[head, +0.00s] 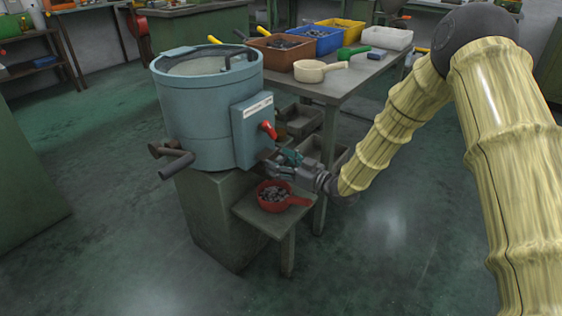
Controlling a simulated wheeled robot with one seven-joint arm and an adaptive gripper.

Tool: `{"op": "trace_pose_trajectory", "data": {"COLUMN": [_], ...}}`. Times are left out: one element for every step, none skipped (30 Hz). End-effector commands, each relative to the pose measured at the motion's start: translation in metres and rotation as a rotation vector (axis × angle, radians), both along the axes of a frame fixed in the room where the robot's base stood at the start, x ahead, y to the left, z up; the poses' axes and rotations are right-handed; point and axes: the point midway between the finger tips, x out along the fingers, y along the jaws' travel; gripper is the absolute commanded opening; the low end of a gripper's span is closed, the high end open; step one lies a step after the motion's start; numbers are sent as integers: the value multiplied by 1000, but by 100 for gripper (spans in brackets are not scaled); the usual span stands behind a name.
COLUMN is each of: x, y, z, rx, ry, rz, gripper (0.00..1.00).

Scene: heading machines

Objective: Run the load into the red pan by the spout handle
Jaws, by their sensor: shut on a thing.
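The red pan (299,201) sits on a small grey stand below the machine's right side, with its handle pointing right. A heap of small grey metal pieces (272,194) lies in it. The blue-grey drum machine (195,110) stands on a green base. My gripper (284,163) is at the low right side of the machine, just above and behind the pan. It is shut on what appears to be the spout handle, which is mostly hidden by the fingers. The spout mouth is hard to make out. A red knob (268,131) is on the machine's side box.
A grey table (345,86) behind holds an orange-brown bin (279,57), blue, yellow and white bins, a cream pan (311,71) and a green scoop (352,53). Grey trays sit below it. Pipe stubs (175,164) stick out at the machine's left. The floor in front is clear.

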Motion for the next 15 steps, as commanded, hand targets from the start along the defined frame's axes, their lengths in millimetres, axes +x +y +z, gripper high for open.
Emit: {"op": "trace_pose_trajectory", "data": {"x": [-1, -1, -1, -1, -1, -1, -1, -1, -1, -2, -2, -2, -2, -2, -2], "y": [2, 3, 3, 3, 3, 3, 3, 3, 3, 3, 3, 3, 3, 3, 3], "z": [0, 0, -1, -1, -2, -2, -2, -2, -2, -2, -2, -2, -2, -2, -3], "rx": [-2, -2, -3, -3, -3, -3, -3, -3, -2, -2, -2, -2, -2, -2, -2], "ry": [4, 4, 3, 3, 3, 3, 3, 3, 4, 4, 4, 4, 4, 4, 4], "rz": [4, 4, 4, 4, 4, 5, 5, 5, 5, 5, 5, 5, 5, 5, 6], "gripper": [24, 24, 24, 24, 24, 24, 24, 24, 24, 24, 71, 78, 80, 80, 80]}}
